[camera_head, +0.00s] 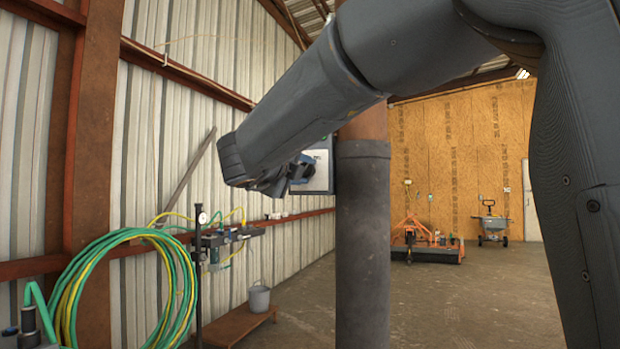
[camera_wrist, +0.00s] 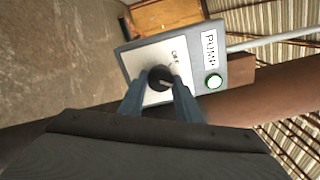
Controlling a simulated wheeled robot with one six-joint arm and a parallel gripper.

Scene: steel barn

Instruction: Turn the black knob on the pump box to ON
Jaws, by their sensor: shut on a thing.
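The pump box (camera_wrist: 189,50) is a grey box with a pale front plate, a "PUMP" label and a green-ringed round light or button; it looks tilted in the wrist view. The black knob (camera_wrist: 161,78) sits on the plate between my fingertips. My gripper (camera_wrist: 159,84) is shut on the knob, with one finger on each side. In the head view the box (camera_head: 318,172) shows at the post, partly hidden behind my gripper (camera_head: 292,174).
A dark-sleeved post (camera_head: 362,240) stands by the box. Green and yellow hoses (camera_head: 128,285) hang at the left near a pipe stand. A bucket (camera_head: 259,298) sits on a low wooden bench (camera_head: 235,324). Open floor (camera_head: 450,310) lies to the right, with orange machinery (camera_head: 425,248) behind.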

